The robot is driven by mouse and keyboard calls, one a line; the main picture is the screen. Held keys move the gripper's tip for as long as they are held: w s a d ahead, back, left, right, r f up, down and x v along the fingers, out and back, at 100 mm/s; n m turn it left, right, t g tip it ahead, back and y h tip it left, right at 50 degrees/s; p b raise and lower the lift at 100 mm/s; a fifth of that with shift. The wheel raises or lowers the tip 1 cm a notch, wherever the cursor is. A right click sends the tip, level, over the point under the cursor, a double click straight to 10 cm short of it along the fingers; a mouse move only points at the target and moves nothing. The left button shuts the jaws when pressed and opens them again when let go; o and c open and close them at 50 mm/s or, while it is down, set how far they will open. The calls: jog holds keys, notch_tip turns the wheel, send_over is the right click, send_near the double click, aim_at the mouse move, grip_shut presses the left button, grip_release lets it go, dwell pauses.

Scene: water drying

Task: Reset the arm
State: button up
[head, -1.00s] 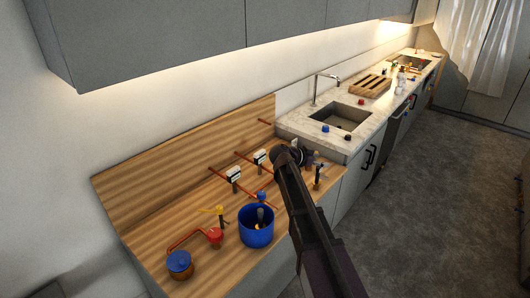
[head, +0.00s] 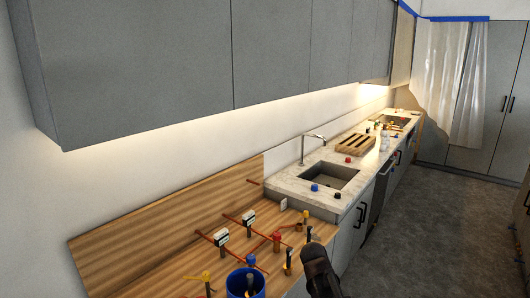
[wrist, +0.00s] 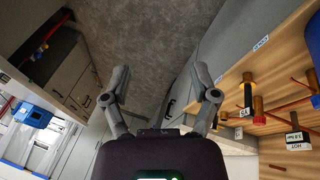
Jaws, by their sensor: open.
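My gripper (wrist: 159,97) shows in the wrist view with its two grey fingers spread wide apart and nothing between them. Grey floor and cabinet fronts lie beyond the fingers. In the head view only a dark part of my arm shows at the bottom edge, right of the wooden bench; the fingers cannot be made out there.
The wooden bench (head: 150,245) carries a blue bucket (head: 246,284), labelled valve fittings (head: 221,237), a red-topped fitting (head: 277,238) and copper pipes. Beyond are a marble counter (head: 285,186), sink (head: 328,177) and wooden rack (head: 355,144). Grey cabinets (head: 280,60) hang above. Floor (head: 430,225) at right is clear.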

jog(key=s+a+f+n+y, duration=0.1)
jog(key=s+n+y, duration=0.1)
jog(key=s, duration=0.2)
jog(key=s+a+f+n+g+y+b, duration=0.1)
jog(key=s+n, duration=0.1)
jog(key=s, duration=0.2)
jog(key=shift+s+a+f+y, duration=0.25)
jog(key=shift+s+a+y, duration=0.05)
jog(key=shift+y, duration=0.1)
